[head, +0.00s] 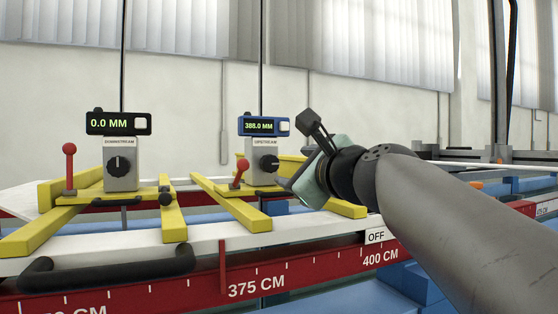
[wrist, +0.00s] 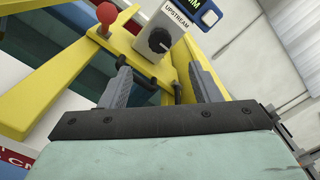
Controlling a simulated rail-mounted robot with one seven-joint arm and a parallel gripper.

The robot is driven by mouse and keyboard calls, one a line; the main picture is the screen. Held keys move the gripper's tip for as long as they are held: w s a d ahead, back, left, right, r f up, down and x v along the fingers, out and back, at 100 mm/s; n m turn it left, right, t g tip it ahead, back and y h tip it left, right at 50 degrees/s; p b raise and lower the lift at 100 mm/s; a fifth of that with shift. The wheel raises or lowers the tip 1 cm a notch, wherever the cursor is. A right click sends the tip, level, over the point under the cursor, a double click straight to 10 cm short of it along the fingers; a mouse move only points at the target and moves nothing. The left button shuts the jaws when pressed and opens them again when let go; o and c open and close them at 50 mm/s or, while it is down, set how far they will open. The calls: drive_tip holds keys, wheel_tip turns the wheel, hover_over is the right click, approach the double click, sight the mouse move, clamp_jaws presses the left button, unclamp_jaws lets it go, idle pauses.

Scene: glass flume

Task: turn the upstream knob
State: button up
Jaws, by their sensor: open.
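The upstream knob (head: 268,163) is a black round knob with a white pointer mark, on the front of a grey box under a blue display reading 388.0 MM. In the wrist view the knob (wrist: 159,40) shows below the UPSTREAM label, beyond the fingertips and roughly between them in the picture. My gripper (head: 288,180) is to the right of the upstream box in the head view, apart from the knob. In the wrist view my gripper (wrist: 164,72) has its two grey fingers spread, with nothing held between them.
A red-topped lever (head: 241,166) stands left of the upstream box on a yellow frame (head: 232,203). The downstream box (head: 121,165), with its own knob and a display reading 0.0 MM, is further left. White and red rails with a centimetre scale (head: 256,286) run in front.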

sight(271, 163)
drive_tip(key=p+x, duration=0.3)
drive_tip(key=x, duration=0.8)
drive_tip(key=shift+w+a, duration=0.2)
drive_tip(key=shift+w, duration=0.05)
drive_tip(key=c, duration=1)
drive_tip(key=shift+m+p, duration=0.45)
drive_tip(key=shift+m, duration=0.25)
